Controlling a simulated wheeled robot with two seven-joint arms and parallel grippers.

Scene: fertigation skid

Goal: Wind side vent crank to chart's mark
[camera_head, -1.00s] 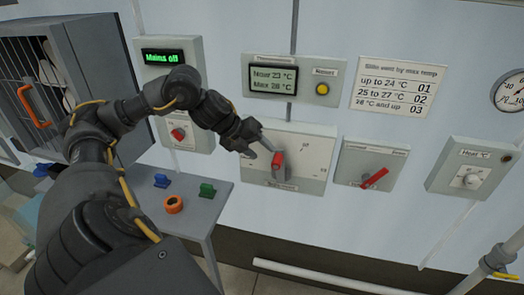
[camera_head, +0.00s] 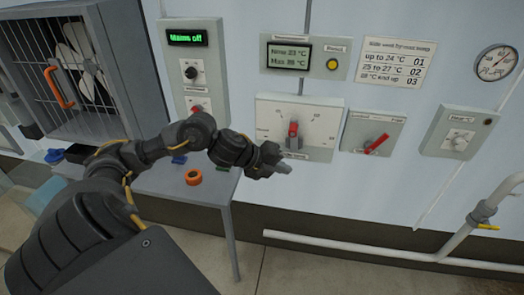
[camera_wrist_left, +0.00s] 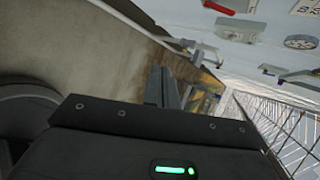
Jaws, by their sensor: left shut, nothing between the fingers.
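The chart (camera_head: 395,62) on the wall reads up to 24 °C 01, 25 to 27 °C 02, 28 °C and up 03. The display (camera_head: 289,53) shows Now 23 °C and a Max in the twenties, its last digit blurred. My left gripper (camera_head: 286,168) is shut and empty, just below the dial plate and apart from the crank. Its fingers show in the left wrist view (camera_wrist_left: 164,88). My right gripper is out of view.
A red lever (camera_head: 377,143) on a box is right of the dial, then a heat knob box (camera_head: 459,134) and round gauge (camera_head: 496,63). The mains panel (camera_head: 195,70) and caged fan (camera_head: 75,70) are left. An orange ring (camera_head: 193,177) lies on the table. A white pipe (camera_head: 350,247) runs low.

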